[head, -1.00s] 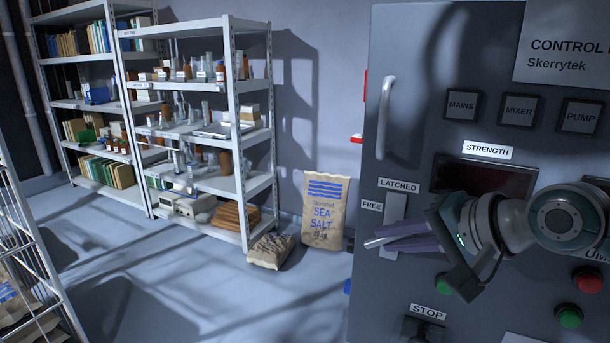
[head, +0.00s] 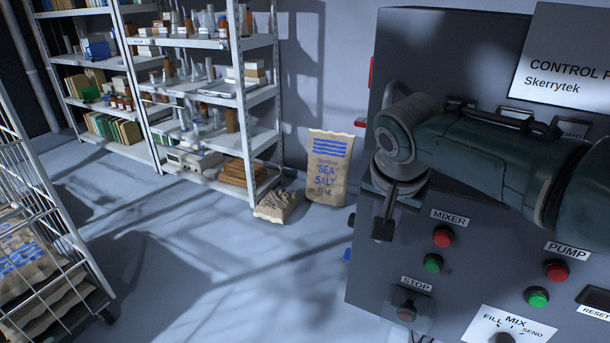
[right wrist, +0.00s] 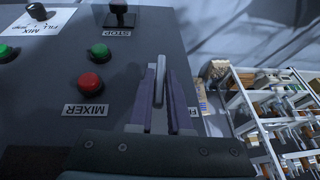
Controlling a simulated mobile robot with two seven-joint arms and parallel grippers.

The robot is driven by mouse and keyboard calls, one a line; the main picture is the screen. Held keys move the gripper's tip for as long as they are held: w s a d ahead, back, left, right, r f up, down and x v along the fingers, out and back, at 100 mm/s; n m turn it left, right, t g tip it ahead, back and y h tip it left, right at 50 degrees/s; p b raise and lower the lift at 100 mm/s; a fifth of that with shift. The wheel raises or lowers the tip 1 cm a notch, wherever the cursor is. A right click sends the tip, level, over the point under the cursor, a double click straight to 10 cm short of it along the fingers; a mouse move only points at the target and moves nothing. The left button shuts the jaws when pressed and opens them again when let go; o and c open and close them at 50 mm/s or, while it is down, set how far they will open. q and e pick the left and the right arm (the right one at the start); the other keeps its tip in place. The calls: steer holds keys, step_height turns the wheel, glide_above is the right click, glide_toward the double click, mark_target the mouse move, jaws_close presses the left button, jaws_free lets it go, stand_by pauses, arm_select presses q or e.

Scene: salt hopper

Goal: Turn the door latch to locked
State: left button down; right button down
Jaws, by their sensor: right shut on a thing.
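The door latch's grey lever (right wrist: 161,66) shows in the right wrist view between the two purple fingers of my right gripper (right wrist: 160,82). The fingers are shut on it. The lever lies along the fingers, and its free end sticks out slightly past their tips. In the head view my right gripper (head: 387,215) is at the left edge of the panel, and my arm covers most of the latch and both its labels. I cannot read whether the lever stands at LATCHED or FREE. My left gripper is not in view.
The grey control cabinet (head: 430,50) has a MIXER red button (head: 443,237), a green button (head: 433,263) and a STOP switch (head: 407,310) below my gripper. A sea salt sack (head: 328,170) stands by the wall. A wire cart (head: 50,215) is at left, with open floor between.

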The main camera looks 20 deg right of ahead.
steer(key=shift+g+h+b, duration=0.3)
stand_by(0.5)
steer(key=c, duration=0.8)
jaws_free()
steer(key=shift+c, duration=0.2)
steer(key=p+v, duration=0.2)
steer(key=v, duration=0.8)
